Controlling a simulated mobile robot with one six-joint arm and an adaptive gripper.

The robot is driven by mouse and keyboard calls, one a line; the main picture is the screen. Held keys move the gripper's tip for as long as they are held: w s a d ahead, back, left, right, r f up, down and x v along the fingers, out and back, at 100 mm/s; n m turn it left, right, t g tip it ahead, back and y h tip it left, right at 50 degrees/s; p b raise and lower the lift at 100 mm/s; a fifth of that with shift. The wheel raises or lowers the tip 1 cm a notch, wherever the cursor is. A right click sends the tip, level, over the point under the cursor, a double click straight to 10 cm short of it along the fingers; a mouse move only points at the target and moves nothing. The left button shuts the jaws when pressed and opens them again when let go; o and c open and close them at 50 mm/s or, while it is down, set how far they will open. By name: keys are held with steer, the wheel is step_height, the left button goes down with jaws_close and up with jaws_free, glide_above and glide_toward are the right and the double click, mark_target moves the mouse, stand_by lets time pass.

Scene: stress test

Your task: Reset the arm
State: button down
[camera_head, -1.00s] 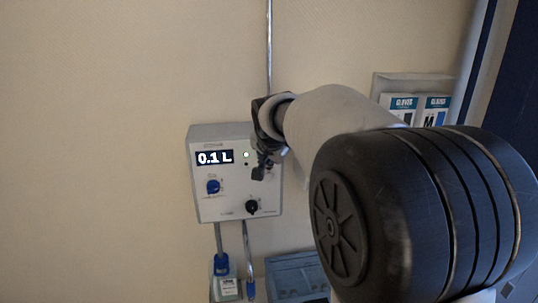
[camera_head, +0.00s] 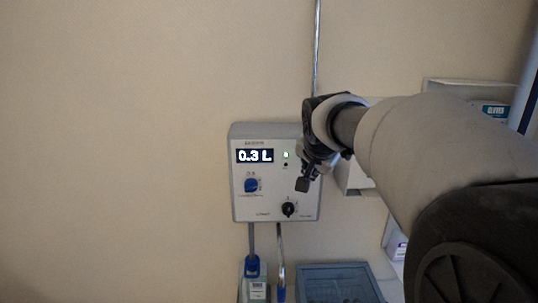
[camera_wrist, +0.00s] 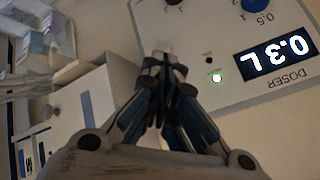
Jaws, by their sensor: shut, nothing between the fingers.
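My gripper (camera_head: 303,184) hangs in front of the right part of a grey wall-mounted doser box (camera_head: 270,213), with its fingers pointing down. In the wrist view my gripper (camera_wrist: 163,62) has its fingertips together with nothing between them, close to the doser's edge. I cannot tell whether it touches the box. The doser's display (camera_head: 254,156) reads 0.3 L, and a green light (camera_head: 286,155) is lit beside it. A blue knob (camera_head: 251,185) sits under the display and a black knob (camera_head: 288,209) is at the lower right. My arm hides the doser's upper right corner.
A metal pipe (camera_head: 317,45) runs up the wall above the doser. Below are a blue-capped bottle (camera_head: 253,268) and a grey-blue tray (camera_head: 342,270). White boxes (camera_wrist: 85,105) stand beside the gripper in the wrist view. The wall at left is bare.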

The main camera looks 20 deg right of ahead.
stand_by(0.3)
steer(key=s+a+f+n+g+y+b, duration=0.1)
steer(key=s+a+f+n+b, duration=0.3)
steer(key=s+f, duration=0.6)
steer(key=s+a+f+n+g+y+b, duration=0.1)
steer(key=s+a+f+n+b, duration=0.3)
steer(key=s+f+b, duration=0.5)
steer(key=s+a+f+n+g+y+b, duration=0.1)
steer(key=s+a+f+n+b, duration=0.2)
steer(key=s+a+f+b, duration=0.4)
steer(key=s+f, duration=0.6)
steer(key=f, duration=0.1)
steer(key=shift+f+n+g, duration=0.3)
steer(key=shift+n, duration=0.1)
